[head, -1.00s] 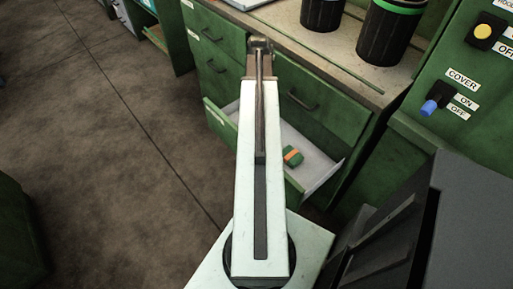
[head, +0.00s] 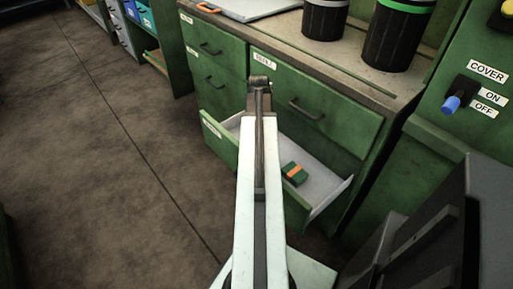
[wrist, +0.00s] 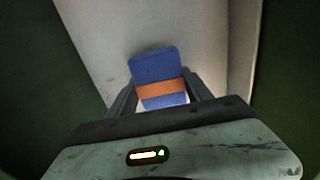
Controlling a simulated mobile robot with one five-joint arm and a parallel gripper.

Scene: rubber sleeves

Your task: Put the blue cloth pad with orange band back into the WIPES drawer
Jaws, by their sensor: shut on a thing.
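The blue cloth pad with orange band (wrist: 158,78) is between the fingers of my gripper (wrist: 161,92) in the wrist view. The gripper is shut on it. A pale surface lies behind the pad, with dark green on both sides. In the head view an open drawer with a pale inside (head: 322,186) sticks out low from the green cabinet. A label (head: 211,128) on its front is too small to read. My arm covers part of the drawer and hides the gripper and blue pad there.
A green pad with an orange band (head: 294,173) lies in the open drawer. Shut drawers (head: 312,104) are above it. Dark bins (head: 398,32) stand on the worktop. A green panel with a COVER switch (head: 462,95) is at right. The floor at left is clear.

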